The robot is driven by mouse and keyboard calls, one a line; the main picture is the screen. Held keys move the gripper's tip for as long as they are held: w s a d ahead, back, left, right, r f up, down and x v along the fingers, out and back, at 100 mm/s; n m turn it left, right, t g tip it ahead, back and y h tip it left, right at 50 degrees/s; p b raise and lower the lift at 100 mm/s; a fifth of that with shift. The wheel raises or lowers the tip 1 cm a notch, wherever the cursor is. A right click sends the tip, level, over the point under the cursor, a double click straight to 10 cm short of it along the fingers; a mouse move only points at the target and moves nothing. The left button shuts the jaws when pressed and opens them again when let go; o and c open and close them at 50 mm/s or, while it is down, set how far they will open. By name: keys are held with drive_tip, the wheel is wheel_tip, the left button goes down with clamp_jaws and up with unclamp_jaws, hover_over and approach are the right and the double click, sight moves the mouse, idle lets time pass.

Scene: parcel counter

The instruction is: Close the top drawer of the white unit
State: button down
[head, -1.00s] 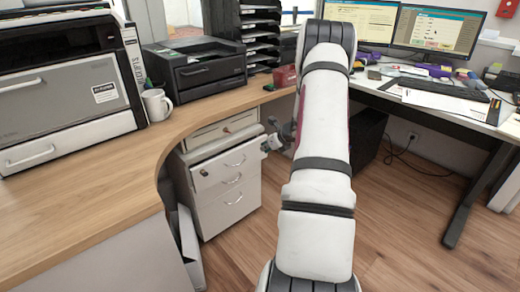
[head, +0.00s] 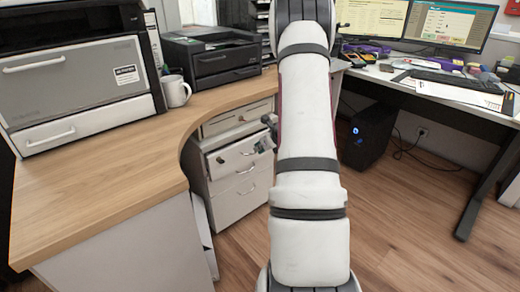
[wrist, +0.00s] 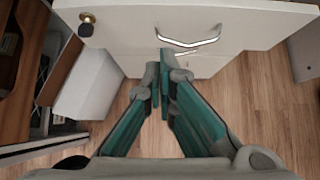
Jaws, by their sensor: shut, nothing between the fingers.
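The white unit (head: 238,203) stands under the wooden counter. Its top drawer (head: 229,160) has a lock and a bar handle, and its front stands out from the unit. In the wrist view the drawer front (wrist: 130,28) spans the top of the picture, with the lock at left and the handle (wrist: 190,40) near the middle. My gripper (head: 267,135) is at the right part of the drawer front, partly hidden by my arm. In the wrist view its fingers (wrist: 164,78) are together and empty, pointing at the front just below the handle. Contact is unclear.
The counter (head: 100,165) curves around the unit's left side. A beige drawer with a knob (head: 240,118) sits above the top drawer. A mug (head: 176,91) and a printer (head: 212,55) stand on the counter. A black computer tower (head: 367,135) stands right. The wooden floor ahead is open.

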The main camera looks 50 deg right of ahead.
sight(241, 151)
drive_tip(key=shift+w+d+f+b, duration=0.35)
drive_tip(key=shift+w+f, duration=0.35)
drive_tip(key=shift+w, duration=0.6)
drive_tip(key=shift+w+d+f+b, duration=0.3)
drive_tip(key=shift+w+f, duration=0.35)
drive_tip(key=shift+w, duration=0.7)
drive_tip(key=shift+w+d+f+b, duration=0.35)
drive_tip(key=shift+w+f, duration=0.35)
drive_tip(key=shift+w, duration=0.6)
